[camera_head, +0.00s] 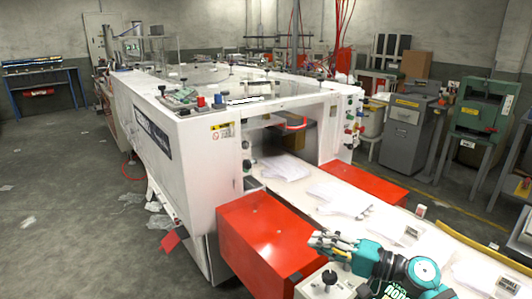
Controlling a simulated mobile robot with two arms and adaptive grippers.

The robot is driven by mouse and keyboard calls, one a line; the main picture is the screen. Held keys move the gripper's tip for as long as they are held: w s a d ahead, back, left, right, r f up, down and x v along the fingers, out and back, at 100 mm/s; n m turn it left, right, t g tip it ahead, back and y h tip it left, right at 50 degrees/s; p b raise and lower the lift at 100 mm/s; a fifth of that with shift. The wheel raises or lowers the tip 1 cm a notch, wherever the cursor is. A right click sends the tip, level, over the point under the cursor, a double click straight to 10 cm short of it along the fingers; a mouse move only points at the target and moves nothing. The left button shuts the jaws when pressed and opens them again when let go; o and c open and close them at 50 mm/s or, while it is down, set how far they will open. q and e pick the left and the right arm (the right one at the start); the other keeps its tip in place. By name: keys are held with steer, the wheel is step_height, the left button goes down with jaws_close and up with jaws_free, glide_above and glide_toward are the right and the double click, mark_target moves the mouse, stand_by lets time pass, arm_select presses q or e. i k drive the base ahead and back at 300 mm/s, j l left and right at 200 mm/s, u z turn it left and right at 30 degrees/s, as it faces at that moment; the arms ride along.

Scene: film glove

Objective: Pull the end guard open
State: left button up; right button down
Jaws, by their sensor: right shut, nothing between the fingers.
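The white glove machine (185,140) fills the middle of the view, with its near end facing me. I cannot tell for certain which part is the end guard. The end has an opening over a white bed, with a red curved part (293,126) at its top. A red box-shaped cover (262,238) stands at the near side of the bed, and another red cover (368,182) is on the far side. My right gripper (322,243) is shut and empty, over the near edge of the bed, right of the near red cover. My left gripper is out of view.
White film sheets (340,194) lie on the bed. A control box with a black knob (327,281) is below my right gripper. Grey cabinets (408,130) and a green machine (482,115) stand at the right. The floor at left is open, with scraps.

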mark_target(247, 164)
steer(key=i, duration=1.35)
